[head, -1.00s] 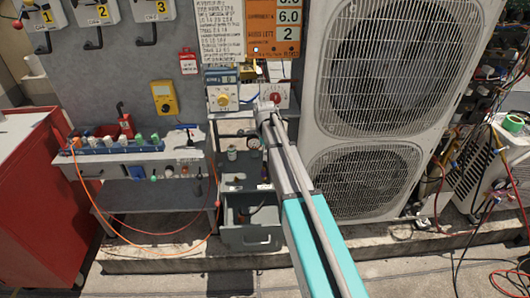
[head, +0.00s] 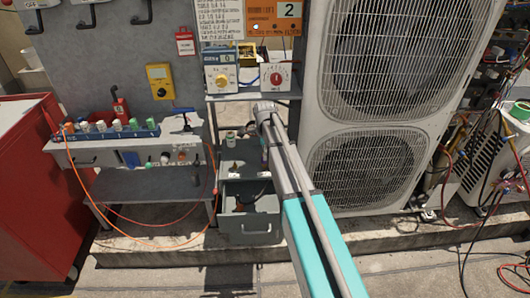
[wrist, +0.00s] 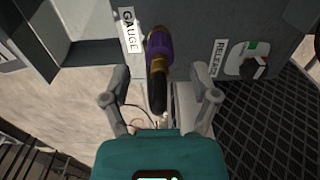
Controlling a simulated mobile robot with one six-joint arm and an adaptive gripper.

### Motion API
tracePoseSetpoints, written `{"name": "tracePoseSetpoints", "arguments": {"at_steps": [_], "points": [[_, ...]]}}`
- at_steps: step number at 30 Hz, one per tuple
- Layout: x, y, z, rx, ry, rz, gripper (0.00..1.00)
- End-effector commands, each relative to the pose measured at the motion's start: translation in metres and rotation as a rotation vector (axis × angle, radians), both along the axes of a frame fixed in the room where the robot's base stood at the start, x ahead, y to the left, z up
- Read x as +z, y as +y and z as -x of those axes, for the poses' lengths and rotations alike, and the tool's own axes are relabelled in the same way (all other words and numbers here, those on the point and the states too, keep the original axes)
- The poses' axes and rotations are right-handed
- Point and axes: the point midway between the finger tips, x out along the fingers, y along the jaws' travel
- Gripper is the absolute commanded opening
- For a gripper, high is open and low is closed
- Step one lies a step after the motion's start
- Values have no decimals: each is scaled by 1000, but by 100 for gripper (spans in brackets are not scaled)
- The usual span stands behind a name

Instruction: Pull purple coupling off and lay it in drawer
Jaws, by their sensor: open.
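The purple coupling (wrist: 158,45) shows in the wrist view, with brass-coloured rings and a black hose or grip running down from it. It points at a grey panel between the GAUGE label and the RELEASE label. My gripper (wrist: 163,76) is open, one finger on each side of the coupling's lower part, with gaps on both sides. Whether the coupling is seated on a fitting is hard to tell. In the head view my arm hides the gripper and most of the coupling. The grey drawer (head: 250,229) stands open below, with dark items inside.
A RELEASE switch (wrist: 246,62) sits right of the coupling. A dark grating (wrist: 265,125) lies below it. In the head view, a large condenser unit (head: 312,100) stands close right of my arm. A workbench (head: 125,150) and a red cabinet (head: 38,195) are at left.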

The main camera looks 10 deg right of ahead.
Motion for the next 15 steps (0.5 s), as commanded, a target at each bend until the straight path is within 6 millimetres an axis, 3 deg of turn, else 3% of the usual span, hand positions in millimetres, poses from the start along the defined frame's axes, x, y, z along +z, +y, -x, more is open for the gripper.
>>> {"name": "tracePoseSetpoints", "arguments": {"at_steps": [6, 15], "points": [[-20, 0, 0, 0, 0, 0, 77], [-31, 0, 0, 0, 0, 0, 77]]}}
